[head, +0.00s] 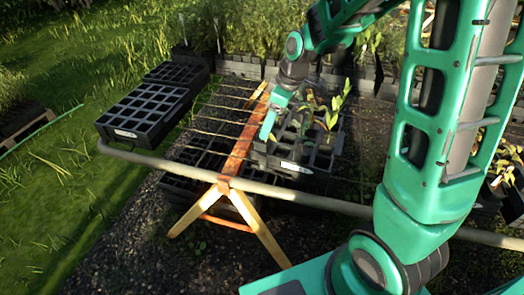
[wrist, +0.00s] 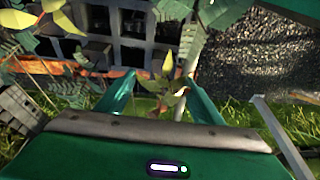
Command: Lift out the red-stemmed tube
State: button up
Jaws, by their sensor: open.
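A dark crate of square cells (head: 292,168) holds several potted seedlings; it also shows in the wrist view (wrist: 138,22). A seedling with yellow-green leaves and a reddish stem (head: 328,121) stands at its right part. My gripper (head: 268,128) is at the crate's left side, pointing down, left of the seedlings. In the wrist view my gripper (wrist: 160,84) is open, with a small yellow-green plant with reddish parts (wrist: 168,84) showing between the fingers. I cannot tell if this is the same seedling, or if it is touched. The tubes themselves are mostly hidden.
An empty black crate (head: 145,112) sits at the left on a bench with a pale rail (head: 290,196) and wooden trestle legs (head: 256,228). Larger leaves (wrist: 225,14) crowd the wrist view. Dense plants stand behind; grass is at the left.

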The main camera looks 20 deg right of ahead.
aim_at(263, 151)
jog(key=shift+x, duration=2.85)
jog(key=shift+s+a, duration=0.15)
jog(key=shift+s, duration=0.05)
jog(key=shift+c, duration=0.4)
grip_shut()
